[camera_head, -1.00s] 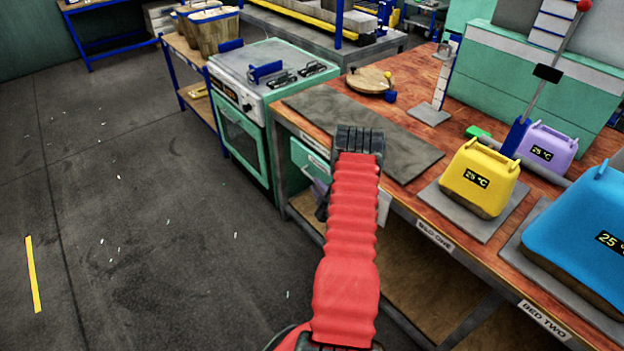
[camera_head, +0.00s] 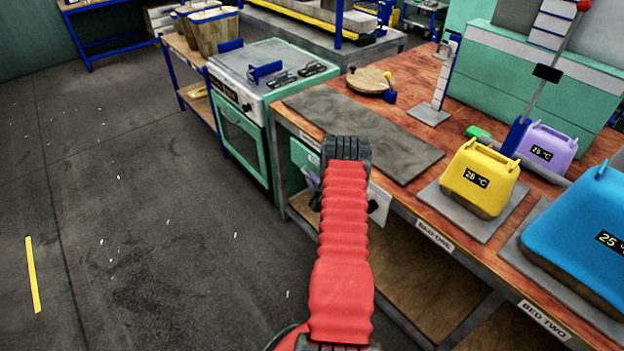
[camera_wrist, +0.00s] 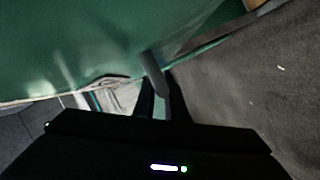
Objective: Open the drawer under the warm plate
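The warm plate (camera_head: 365,130) is a dark grey slab on the wooden bench top. Below it, under the bench edge, is a green drawer unit (camera_head: 303,155) with a pale label. My gripper (camera_head: 347,150) and red arm hide most of the drawer in the head view. Light contents (camera_head: 313,180) show left of my arm and a pale panel (camera_head: 380,205) to its right, so the drawer looks partly out. In the wrist view, my gripper's dark fingers (camera_wrist: 162,97) stand on either side of a grey bar handle (camera_wrist: 152,72), beside a large green surface (camera_wrist: 90,40).
A green oven (camera_head: 245,140) stands left of the bench. Yellow (camera_head: 480,175), purple (camera_head: 545,150) and blue (camera_head: 580,230) blocks with temperature displays are on the bench to the right.

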